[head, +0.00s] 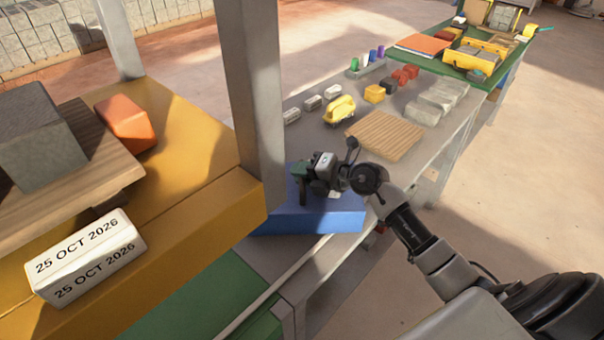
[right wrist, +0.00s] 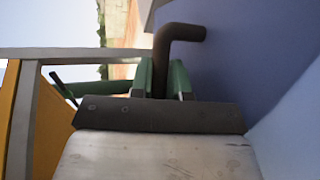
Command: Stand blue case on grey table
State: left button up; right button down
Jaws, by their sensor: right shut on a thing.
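The blue case (head: 312,221) is at the near end of the grey table (head: 308,139), right of the yellow frame's post. Its wide blue side also fills the right of the right wrist view (right wrist: 262,55). My right gripper (head: 302,176) is over the case, its green fingers shut on the dark bent handle (right wrist: 180,34). The case's underside is hidden, so I cannot tell whether it touches the table. My left gripper is not in view.
A yellow stand (head: 200,207) with a grey post (head: 252,90) is close on the left, holding a dated white block (head: 85,257). A wooden board (head: 385,136), a yellow tool (head: 340,110) and several small blocks occupy the table beyond the case.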

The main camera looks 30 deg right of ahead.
dwell(0.3)
jog(key=c, duration=1.1)
grip_release()
jog(key=shift+f, duration=0.1)
jog(key=v, duration=1.2)
jog(key=shift+b, duration=0.4)
